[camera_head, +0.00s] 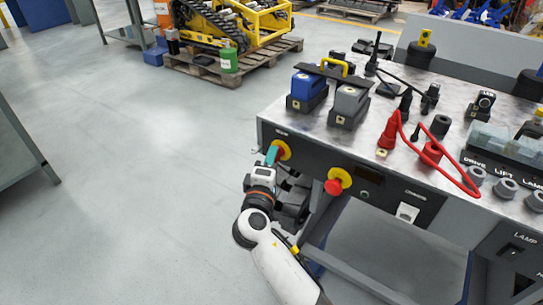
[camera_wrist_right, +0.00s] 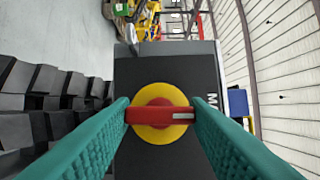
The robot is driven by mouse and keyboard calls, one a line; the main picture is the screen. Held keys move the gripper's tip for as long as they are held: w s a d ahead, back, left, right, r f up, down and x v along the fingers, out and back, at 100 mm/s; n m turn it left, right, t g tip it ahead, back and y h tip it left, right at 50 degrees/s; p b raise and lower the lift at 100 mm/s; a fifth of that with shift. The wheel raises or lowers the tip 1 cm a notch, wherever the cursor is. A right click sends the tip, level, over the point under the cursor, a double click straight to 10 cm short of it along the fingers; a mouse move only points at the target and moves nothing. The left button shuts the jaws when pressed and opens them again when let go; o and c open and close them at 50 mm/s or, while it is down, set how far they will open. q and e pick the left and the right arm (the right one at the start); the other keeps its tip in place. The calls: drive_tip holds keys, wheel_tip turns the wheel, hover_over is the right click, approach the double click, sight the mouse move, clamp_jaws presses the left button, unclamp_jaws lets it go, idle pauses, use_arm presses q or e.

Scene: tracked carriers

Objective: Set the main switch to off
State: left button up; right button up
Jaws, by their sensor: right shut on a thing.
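The main switch (camera_head: 284,151) is a red rotary handle on a yellow disc, on the front panel of the bench at its left end. It also shows in the right wrist view (camera_wrist_right: 160,116), centred, with its red bar lying crosswise in the picture. My right gripper (camera_head: 273,155) has its teal fingers on the two ends of the bar and is shut on it. In the head view the fingers partly hide the switch. My left gripper is not in view.
A red push button on a yellow disc (camera_head: 338,182) sits right of the switch. A charger socket panel (camera_head: 407,212) is further right. Blue (camera_head: 309,86) and grey (camera_head: 350,101) blocks and a red cable (camera_head: 434,165) lie on the bench top. The floor to the left is clear.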

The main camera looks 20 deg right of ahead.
drive_tip(key=shift+r+p, duration=0.1)
drive_tip(key=shift+p, duration=0.2)
idle(0.4)
drive_tip(key=o, duration=1)
drive_tip(key=shift+n, duration=0.3)
